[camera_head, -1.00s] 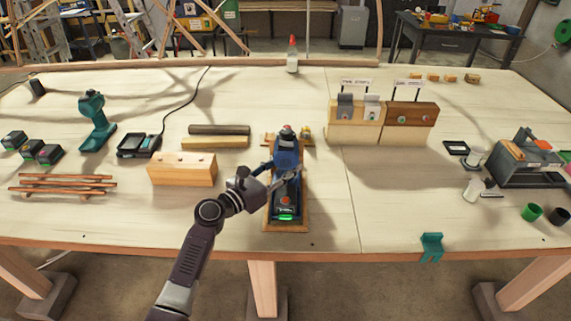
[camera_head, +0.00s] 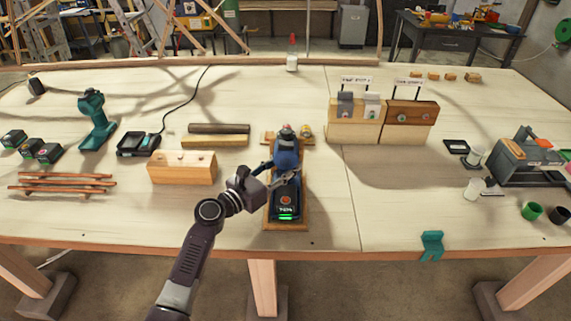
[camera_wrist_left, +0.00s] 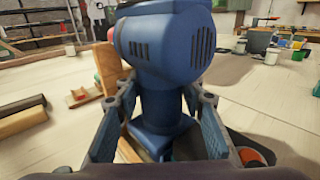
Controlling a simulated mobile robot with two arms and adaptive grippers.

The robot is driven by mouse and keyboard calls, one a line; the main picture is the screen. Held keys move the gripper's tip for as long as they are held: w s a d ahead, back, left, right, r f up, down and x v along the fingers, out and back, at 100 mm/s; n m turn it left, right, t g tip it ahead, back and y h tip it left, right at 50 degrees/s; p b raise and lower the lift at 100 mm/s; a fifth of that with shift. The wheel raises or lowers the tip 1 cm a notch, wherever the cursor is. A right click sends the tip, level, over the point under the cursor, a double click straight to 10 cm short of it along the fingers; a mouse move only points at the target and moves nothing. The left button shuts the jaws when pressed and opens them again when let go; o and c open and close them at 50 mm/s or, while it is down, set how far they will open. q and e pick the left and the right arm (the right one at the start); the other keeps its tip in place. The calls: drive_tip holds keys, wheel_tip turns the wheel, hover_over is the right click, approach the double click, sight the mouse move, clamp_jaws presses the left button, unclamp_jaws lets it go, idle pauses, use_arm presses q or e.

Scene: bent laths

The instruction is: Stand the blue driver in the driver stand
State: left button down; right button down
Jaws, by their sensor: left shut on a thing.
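The blue driver (camera_head: 287,158) is upright at the middle of the table, over the wooden driver stand (camera_head: 305,219). Its dark battery base with a lit green strip is at the near end of the stand. My left gripper (camera_head: 284,180) is shut on the driver's handle. In the left wrist view the blue driver (camera_wrist_left: 165,45) fills the middle, with the fingers of my left gripper (camera_wrist_left: 155,125) on both sides of its handle. I cannot tell whether the base rests fully on the stand. My right gripper is not in view.
A light wooden block (camera_head: 182,168) with holes stands left of the stand. A teal driver (camera_head: 95,122) and a black charger (camera_head: 138,145) are farther left. Labelled wooden blocks (camera_head: 355,130) stand at the back right.

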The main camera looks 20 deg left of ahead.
use_arm(q)
drive_tip(key=shift+f+b, duration=0.45)
drive_tip(key=shift+b, duration=0.15)
idle(0.5)
